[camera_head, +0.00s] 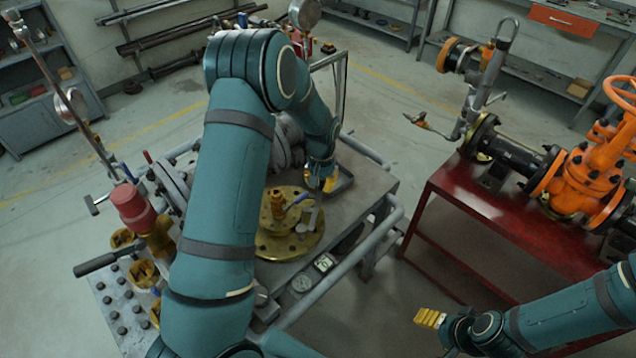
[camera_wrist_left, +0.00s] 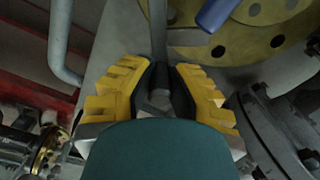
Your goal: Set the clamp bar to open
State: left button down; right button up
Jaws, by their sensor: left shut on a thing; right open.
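My left gripper (camera_head: 326,180) reaches down over the table at the brass flange's far right side. Its yellow fingers are shut on a narrow grey bar, which I take to be the clamp bar (camera_wrist_left: 158,32). In the left wrist view the bar runs away between the two fingers (camera_wrist_left: 160,80) beside the round brass flange (camera_wrist_left: 250,42). The bar's far end is out of that view. A blue handle (camera_wrist_left: 217,12) is close to the bar. My right gripper (camera_head: 430,318) is open and empty, low at the right, apart from the table.
The brass flange (camera_head: 290,243) carries a small valve with a blue lever (camera_head: 298,201). A red-topped valve (camera_head: 133,206) and grey pipes stand at the left. A red bench (camera_head: 480,205) with an orange gate valve (camera_head: 585,175) stands at the right.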

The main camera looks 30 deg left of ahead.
dwell(0.3)
pick_arm(q)
jog(key=c, duration=0.9)
grip_release()
jog(key=shift+o, duration=0.2)
notch_tip(320, 180, up, 12)
jog(key=shift+r, duration=0.1)
